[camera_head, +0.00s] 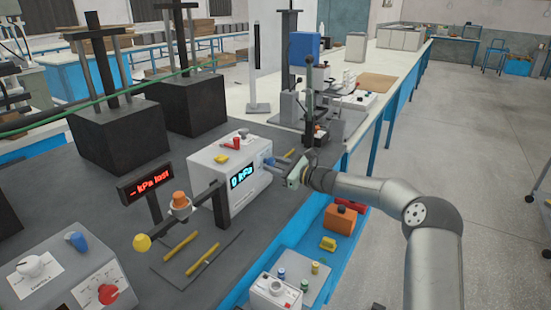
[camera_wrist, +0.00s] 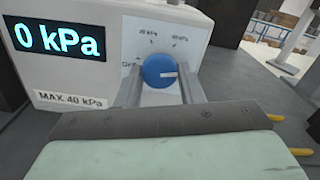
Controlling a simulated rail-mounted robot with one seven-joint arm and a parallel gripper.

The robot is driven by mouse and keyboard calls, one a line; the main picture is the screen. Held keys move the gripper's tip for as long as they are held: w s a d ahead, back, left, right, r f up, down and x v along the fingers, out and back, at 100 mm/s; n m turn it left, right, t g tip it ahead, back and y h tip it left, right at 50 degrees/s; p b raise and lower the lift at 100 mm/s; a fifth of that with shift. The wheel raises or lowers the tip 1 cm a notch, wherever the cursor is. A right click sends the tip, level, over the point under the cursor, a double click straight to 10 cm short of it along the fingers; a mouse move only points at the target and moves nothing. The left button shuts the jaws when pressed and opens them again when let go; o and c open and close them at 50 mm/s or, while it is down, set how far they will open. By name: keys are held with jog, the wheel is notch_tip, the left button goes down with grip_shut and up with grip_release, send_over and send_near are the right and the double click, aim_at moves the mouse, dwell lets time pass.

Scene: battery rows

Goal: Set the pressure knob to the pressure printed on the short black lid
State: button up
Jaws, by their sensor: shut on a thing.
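The pressure knob (camera_wrist: 158,71) is a round blue dial with a white pointer mark on its right half, pointing roughly right. It sits on the front of a white box (camera_head: 207,160). Small print around it includes "OFF" at left; the other marks are hard to read. The box's display (camera_wrist: 60,39) reads "0 kPa", and a label (camera_wrist: 70,99) below reads "MAX. 40 kPa". My gripper (camera_wrist: 158,86) is shut on the knob, one finger on each side; in the head view it (camera_head: 279,166) is at the box's right side. I cannot make out a short black lid.
A red display (camera_head: 147,184) reads "- kPa lost". An orange-topped cup (camera_head: 180,203) stands beside a black arm with a yellow knob (camera_head: 142,243). Yellow rods (camera_head: 202,258) lie in front. A panel with a red dial (camera_head: 108,293) is at lower left. Tall black blocks (camera_head: 118,135) stand behind.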

jog(key=shift+m+p, duration=1.1)
jog(key=shift+m, duration=0.4)
jog(key=o, duration=0.9)
jog(key=b+v, duration=0.2)
jog(key=v, duration=1.5)
jog(key=shift+s+d, duration=0.1)
jog(key=shift+d, duration=0.1)
